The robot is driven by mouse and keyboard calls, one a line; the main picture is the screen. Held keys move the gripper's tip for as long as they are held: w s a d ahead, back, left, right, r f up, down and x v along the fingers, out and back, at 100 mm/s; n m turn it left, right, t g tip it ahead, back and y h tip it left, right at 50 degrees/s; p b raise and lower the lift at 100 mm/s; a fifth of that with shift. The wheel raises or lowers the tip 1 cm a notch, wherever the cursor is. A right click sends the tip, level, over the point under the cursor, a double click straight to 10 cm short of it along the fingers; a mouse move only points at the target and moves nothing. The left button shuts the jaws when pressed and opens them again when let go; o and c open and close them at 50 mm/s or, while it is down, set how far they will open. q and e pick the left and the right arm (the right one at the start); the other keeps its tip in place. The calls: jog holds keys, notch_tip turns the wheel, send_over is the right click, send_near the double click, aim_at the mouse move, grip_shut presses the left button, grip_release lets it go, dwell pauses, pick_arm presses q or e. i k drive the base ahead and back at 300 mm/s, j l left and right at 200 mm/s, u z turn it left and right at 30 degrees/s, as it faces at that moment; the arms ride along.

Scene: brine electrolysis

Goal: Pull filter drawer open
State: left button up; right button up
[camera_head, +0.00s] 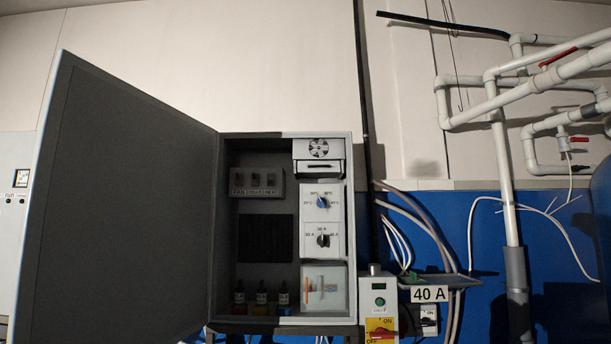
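A grey electrical cabinet (344,134) stands in the middle with its large door (120,200) swung open to the left. Neither of my grippers is in view.
Below are a panel with a blue knob (321,202) and a black knob (323,240), and a clear-fronted box (324,288). A switch box (379,300) and a "40 A" sign (430,295) stand at right. White pipes (505,170) fill the right side.

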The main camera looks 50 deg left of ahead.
aim_at(306, 169)
jog(key=i+j+u, duration=0.1)
jog(key=i+u, duration=0.6)
jog(key=u, duration=0.2)
jog(key=i+u, duration=0.5)
jog(key=i, duration=0.2)
jog(key=u, duration=0.6)
